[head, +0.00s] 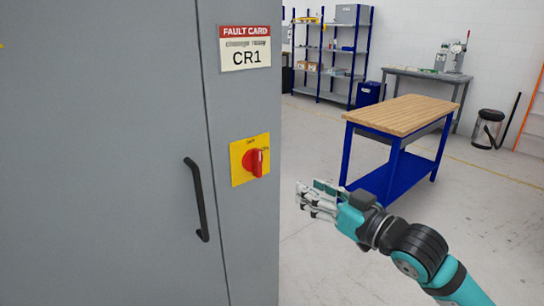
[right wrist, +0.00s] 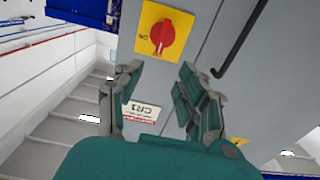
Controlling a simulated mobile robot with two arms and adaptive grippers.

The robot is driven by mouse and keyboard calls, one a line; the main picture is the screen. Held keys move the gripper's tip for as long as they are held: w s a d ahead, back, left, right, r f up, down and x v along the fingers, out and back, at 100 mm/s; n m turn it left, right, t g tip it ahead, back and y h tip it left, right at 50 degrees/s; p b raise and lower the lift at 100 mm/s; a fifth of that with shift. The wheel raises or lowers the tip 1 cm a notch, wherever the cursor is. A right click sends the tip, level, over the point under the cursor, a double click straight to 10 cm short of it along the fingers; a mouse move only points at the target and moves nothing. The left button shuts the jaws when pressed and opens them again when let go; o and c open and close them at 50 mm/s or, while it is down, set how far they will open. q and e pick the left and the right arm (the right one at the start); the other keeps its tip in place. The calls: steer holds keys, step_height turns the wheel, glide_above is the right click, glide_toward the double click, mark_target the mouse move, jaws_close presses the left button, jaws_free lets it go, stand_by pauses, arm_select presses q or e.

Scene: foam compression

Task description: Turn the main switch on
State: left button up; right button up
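The main switch is a red rotary knob (head: 254,162) on a yellow plate (head: 237,166), fixed to the front of a grey cabinet (head: 110,120). In the right wrist view the knob (right wrist: 162,34) shows beyond the fingers, near the top. My right gripper (head: 307,199) is to the right of and below the switch in the head view, apart from it. In the right wrist view its fingers (right wrist: 155,97) are spread with nothing between them. My left gripper is in neither view.
A black door handle (head: 197,200) is left of the switch. A fault card reading CR1 (head: 245,48) is above it. A blue workbench with a wooden top (head: 405,113) stands behind my right arm. Shelves (head: 330,60) are at the back.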

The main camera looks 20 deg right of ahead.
steer(key=p, duration=0.1)
glide_toward(260, 161)
steer(key=p+x, duration=0.2)
steer(key=x, duration=0.6)
steer(key=shift+w+r+p, duration=0.1)
steer(key=shift+p, duration=0.25)
steer(key=shift+w+a, duration=0.2)
steer(key=shift+w, duration=0.2)
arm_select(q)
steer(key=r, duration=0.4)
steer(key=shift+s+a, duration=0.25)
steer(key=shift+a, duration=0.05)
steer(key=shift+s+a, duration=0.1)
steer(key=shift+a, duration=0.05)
arm_select(e)
jaws_close()
